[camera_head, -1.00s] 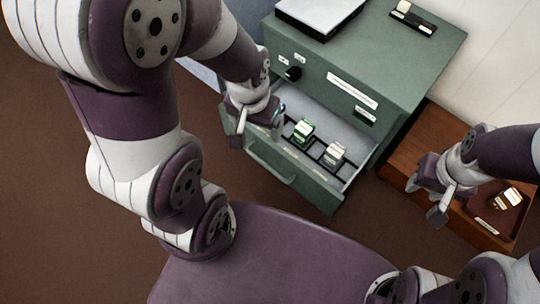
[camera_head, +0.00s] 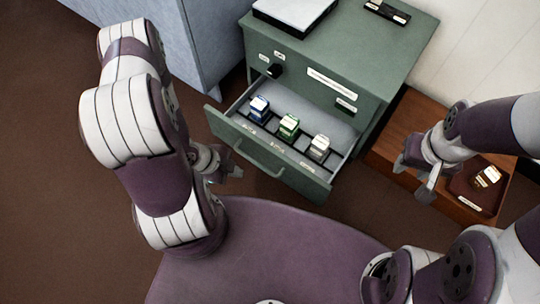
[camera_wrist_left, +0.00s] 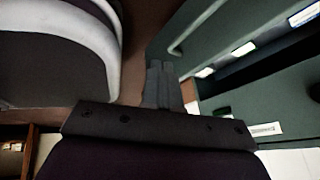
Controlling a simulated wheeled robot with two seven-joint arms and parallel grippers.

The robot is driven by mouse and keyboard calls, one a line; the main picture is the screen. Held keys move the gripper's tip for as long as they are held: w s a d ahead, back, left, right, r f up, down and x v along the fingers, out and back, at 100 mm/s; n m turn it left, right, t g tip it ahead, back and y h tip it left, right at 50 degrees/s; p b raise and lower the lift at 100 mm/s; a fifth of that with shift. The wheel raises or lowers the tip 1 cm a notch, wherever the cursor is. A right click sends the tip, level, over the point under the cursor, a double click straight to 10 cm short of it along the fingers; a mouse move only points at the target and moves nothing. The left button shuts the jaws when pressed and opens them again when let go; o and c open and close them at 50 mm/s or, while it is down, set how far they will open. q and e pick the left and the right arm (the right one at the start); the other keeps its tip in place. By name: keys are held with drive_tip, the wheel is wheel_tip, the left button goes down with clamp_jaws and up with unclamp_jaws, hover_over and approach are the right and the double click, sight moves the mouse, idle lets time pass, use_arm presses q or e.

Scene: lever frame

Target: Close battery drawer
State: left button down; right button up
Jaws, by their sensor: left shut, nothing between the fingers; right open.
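The battery drawer (camera_head: 312,183) stands pulled out of the green cabinet (camera_head: 375,50). Its front has a bar handle (camera_head: 262,160). Inside, a blue-marked battery (camera_head: 259,108), a green battery (camera_head: 289,126) and a pale battery (camera_head: 319,147) sit upright in a row of slots. My left gripper (camera_head: 234,172) is shut and empty, low in front of the drawer front's left part, seemingly apart from it. In the left wrist view its closed fingers (camera_wrist_left: 162,85) point towards the drawer front (camera_wrist_left: 172,65). My right gripper (camera_head: 414,180) is open and empty, right of the drawer.
A wooden stand (camera_head: 388,148) at the right carries a dark red tray (camera_head: 465,190) with a small battery (camera_head: 487,177). A black knob (camera_head: 275,71) sticks out of the cabinet above the drawer. A blue-grey cabinet (camera_head: 205,45) stands to the left. Brown floor lies before the drawer.

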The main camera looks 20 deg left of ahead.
use_arm(q)
drive_tip(key=w+d+r+m+t, duration=0.1)
drive_tip(key=w+m, duration=0.1)
drive_tip(key=m, duration=0.1)
drive_tip(key=h+b, duration=0.1)
drive_tip(key=b, duration=0.7)
approach(280, 162)
drive_tip(key=f, duration=0.1)
drive_tip(key=d+f, duration=0.2)
drive_tip(key=f, duration=0.1)
drive_tip(key=shift+f, duration=0.1)
drive_tip(key=shift+w+d+r, duration=0.2)
drive_tip(key=shift+w+d, duration=0.05)
drive_tip(key=shift+w, duration=0.45)
